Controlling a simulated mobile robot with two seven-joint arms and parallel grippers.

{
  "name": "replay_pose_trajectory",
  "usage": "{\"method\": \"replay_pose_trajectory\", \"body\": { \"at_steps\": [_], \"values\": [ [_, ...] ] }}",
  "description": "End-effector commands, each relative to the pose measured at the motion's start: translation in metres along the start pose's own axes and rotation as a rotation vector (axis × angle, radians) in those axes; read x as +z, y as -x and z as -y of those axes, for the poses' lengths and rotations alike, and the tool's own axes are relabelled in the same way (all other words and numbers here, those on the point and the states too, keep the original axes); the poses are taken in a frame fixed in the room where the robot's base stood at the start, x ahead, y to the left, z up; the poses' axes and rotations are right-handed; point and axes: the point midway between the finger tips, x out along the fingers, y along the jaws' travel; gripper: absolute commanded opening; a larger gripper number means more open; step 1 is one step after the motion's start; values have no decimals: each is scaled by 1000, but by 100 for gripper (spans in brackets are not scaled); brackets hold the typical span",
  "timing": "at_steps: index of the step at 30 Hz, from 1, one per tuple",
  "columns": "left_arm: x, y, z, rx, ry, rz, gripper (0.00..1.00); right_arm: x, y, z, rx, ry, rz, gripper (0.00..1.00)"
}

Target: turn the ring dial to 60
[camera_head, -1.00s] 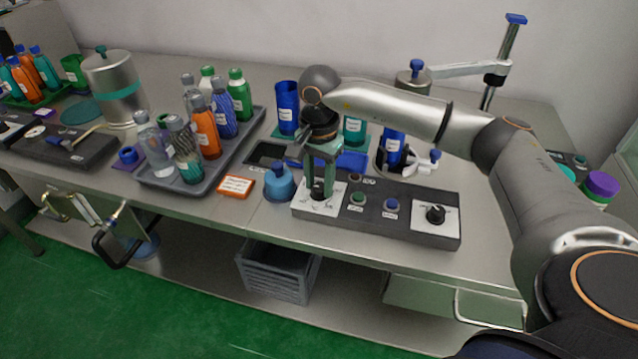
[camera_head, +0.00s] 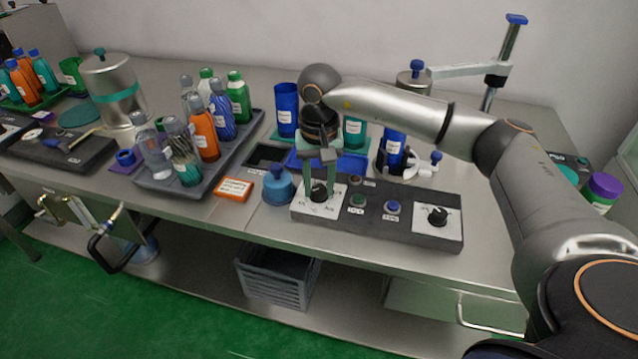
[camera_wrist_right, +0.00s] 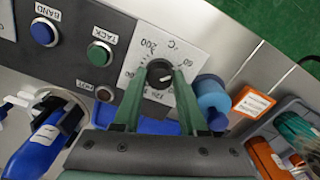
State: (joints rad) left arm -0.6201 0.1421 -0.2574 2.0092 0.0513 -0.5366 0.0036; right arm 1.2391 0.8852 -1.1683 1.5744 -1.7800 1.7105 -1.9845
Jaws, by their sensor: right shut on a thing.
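The dial (camera_head: 319,194) is a black knob on a white plate at the left end of the dark control panel (camera_head: 400,229). In the right wrist view the dial (camera_wrist_right: 160,74) has a white pointer line, and its plate shows °C, 200, 60 and other numbers partly covered by my fingers. I cannot read the pointer's exact setting. My right gripper (camera_head: 320,186) points down with its green fingers on either side of the knob, shut on it. My left gripper is not in view.
A second black knob (camera_head: 437,215) sits at the panel's right end, with a green button (camera_head: 357,200) and a blue button (camera_head: 392,207) between. A blue domed object (camera_head: 278,187) stands close left of the panel. A bottle tray (camera_head: 222,168) is farther left.

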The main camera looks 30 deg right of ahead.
Motion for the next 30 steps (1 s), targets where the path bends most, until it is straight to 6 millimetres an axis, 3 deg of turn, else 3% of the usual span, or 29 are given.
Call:
{"method": "replay_pose_trajectory", "body": {
  "at_steps": [14, 15, 22, 30],
  "values": [
    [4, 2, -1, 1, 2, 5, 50, 0, 1, 0, -2, 16, -1, 0],
    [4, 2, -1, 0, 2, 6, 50, 0, 1, 0, -2, 16, -1, 45],
    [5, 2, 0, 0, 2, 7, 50, 0, 1, 0, -1, 14, -1, 71],
    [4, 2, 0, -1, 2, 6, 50, 0, 1, 0, -1, 13, 0, 72]
  ]
}}
